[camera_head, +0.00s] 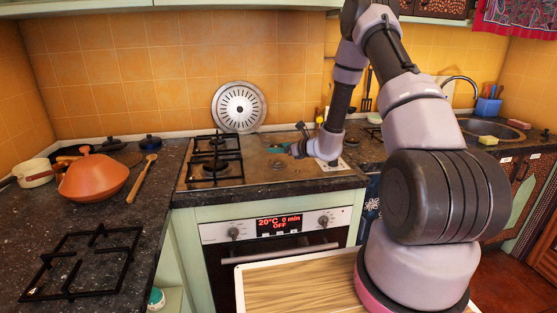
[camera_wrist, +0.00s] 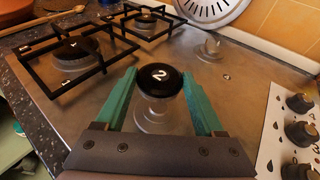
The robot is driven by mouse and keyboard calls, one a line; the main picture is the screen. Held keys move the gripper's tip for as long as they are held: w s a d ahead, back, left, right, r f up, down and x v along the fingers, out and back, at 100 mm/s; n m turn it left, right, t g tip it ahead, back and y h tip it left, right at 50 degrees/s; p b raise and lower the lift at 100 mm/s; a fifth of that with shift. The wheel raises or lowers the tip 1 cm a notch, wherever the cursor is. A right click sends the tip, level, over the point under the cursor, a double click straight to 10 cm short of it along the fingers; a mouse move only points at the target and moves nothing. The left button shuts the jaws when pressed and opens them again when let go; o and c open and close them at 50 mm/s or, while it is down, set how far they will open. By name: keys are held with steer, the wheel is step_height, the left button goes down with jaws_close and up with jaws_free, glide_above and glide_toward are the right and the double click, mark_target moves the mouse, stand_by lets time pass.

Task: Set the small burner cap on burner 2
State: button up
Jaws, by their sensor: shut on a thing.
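The small black burner cap (camera_wrist: 160,78), marked with a white 2, sits between the green fingertips of my gripper (camera_wrist: 160,80) in the wrist view. The fingers are shut on its sides. A bare pale burner base (camera_wrist: 155,113) shows just below the cap in that picture, partly covered by it. I cannot tell the exact gap between them. In the head view my gripper (camera_head: 281,149) is low over the right half of the steel hob (camera_head: 250,172); the cap is too small to make out there.
Another bare burner base (camera_wrist: 208,48) is farther back. Two capped burners stand under black grates (camera_wrist: 95,65) on the left. Control knobs (camera_wrist: 300,103) line the right edge. A loose grate (camera_head: 80,262), an orange pot (camera_head: 93,180) and a wooden spoon (camera_head: 141,179) lie on the left counter.

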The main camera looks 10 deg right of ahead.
mark_target(280, 163)
steer(key=shift+d+f, duration=0.15)
steer(key=shift+f, duration=2)
steer(key=shift+f, duration=0.1)
steer(key=shift+f, duration=0.5)
steer(key=o, duration=1.3)
steer(key=shift+o, duration=0.2)
steer(key=shift+r, duration=0.1)
